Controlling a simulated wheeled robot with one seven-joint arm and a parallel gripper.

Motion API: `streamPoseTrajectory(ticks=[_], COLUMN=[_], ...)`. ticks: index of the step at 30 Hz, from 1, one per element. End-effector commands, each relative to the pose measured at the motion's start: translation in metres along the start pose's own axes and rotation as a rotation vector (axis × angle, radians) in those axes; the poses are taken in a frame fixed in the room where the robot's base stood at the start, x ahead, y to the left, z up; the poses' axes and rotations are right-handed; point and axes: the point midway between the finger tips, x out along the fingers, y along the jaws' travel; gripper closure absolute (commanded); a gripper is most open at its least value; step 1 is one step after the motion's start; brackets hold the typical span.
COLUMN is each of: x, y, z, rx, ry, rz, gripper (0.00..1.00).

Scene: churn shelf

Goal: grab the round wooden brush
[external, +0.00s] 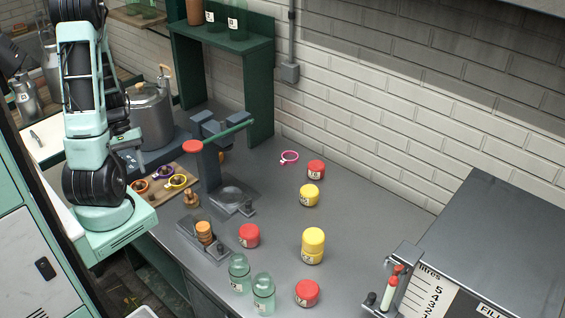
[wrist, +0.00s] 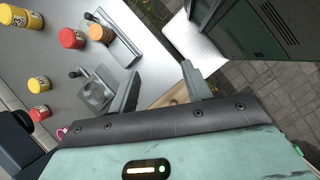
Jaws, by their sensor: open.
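The round wooden brush seems to be the small brown knobbed piece (external: 190,198) standing on the grey counter, left of the press base in the external view.
A lever press (external: 232,198) stands right of the brush. A wooden stack (external: 204,232) sits in a grey holder in front. Red and yellow jars (external: 312,245) and glass bottles (external: 264,294) stand farther right. A board (external: 160,185) with rings lies left.

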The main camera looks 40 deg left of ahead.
Motion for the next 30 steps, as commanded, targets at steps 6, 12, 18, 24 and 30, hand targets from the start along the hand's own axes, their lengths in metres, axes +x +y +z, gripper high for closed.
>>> streamPoseTrajectory(ticks=[6,12,18,24,30], x=[0.066,0.106,0.134,0.149,0.152], y=[0.013,0.037,0.056,0.061,0.062], z=[-0.007,-0.026,-0.063,-0.102,-0.115], rx=[-0.247,-0.466,-0.691,-0.874,-0.937], ry=[-0.305,-0.515,-0.650,-0.696,-0.697], rz=[0.288,0.632,1.031,1.355,1.463], gripper=[0.51,0.51,0.51,0.51,0.51])
